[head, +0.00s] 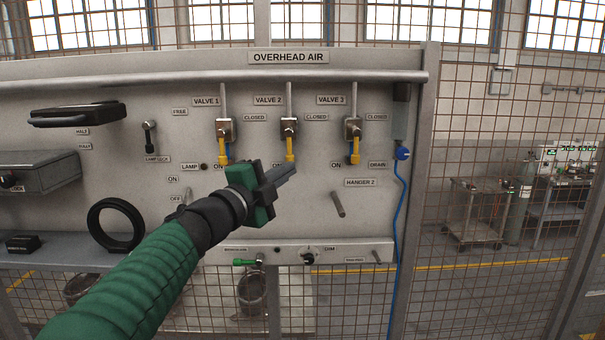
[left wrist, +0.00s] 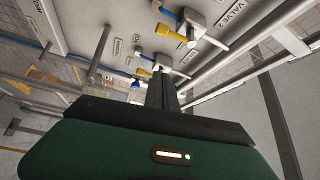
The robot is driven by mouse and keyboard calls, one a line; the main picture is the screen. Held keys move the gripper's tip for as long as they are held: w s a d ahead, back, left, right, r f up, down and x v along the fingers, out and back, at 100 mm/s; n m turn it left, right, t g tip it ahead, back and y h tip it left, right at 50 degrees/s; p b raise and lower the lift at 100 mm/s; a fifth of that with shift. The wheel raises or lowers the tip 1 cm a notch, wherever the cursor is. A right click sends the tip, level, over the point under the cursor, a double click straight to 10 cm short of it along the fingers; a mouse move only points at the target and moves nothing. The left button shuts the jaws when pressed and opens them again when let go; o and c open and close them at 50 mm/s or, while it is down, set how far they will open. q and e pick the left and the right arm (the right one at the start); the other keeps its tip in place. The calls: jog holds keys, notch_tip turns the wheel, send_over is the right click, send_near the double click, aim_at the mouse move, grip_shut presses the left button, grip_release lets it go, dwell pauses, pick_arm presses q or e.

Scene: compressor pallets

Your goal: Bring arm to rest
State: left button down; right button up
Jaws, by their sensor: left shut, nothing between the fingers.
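My left arm (head: 150,270) comes in from the lower left in the head view, in a green sleeve. Its gripper (head: 286,172) is shut and empty, in front of the panel just below the yellow handle of valve 2 (head: 289,148). I cannot tell whether it touches that handle. The yellow handles of valve 1 (head: 222,145) and valve 3 (head: 355,150) also hang down towards their ON labels. In the left wrist view the shut fingers (left wrist: 161,92) point towards the panel, with yellow valve handles (left wrist: 170,33) beyond them. My right gripper is not in view.
The OVERHEAD AIR panel (head: 270,220) fills the middle. A hanger peg (head: 338,204) sticks out right of the gripper, and a blue hose (head: 398,220) hangs at the panel's right edge. Wire mesh fencing (head: 480,120) stands at right.

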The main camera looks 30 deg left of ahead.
pick_arm(q)
jog(key=d+f+n+g+y+b, duration=0.15)
jog(key=f+n+g+b, duration=0.35)
jog(key=f, duration=1.3)
jog(key=d+f+n+g+y+b, duration=0.1)
jog(key=d+f+n+g+b, duration=0.35)
jog(key=f, duration=1.35)
jog(key=s+d+f+n+g+h, duration=0.1)
jog(key=s+d+f+n+g, duration=0.2)
jog(key=s+f, duration=0.8)
jog(key=s+d+f+n+g+h+b, duration=0.1)
jog(key=s+d+f+n+g, duration=0.3)
jog(key=s+f, duration=0.7)
jog(key=shift+s+d+f, duration=0.4)
jog(key=shift+d+f, duration=0.95)
jog(key=shift+f, duration=0.95)
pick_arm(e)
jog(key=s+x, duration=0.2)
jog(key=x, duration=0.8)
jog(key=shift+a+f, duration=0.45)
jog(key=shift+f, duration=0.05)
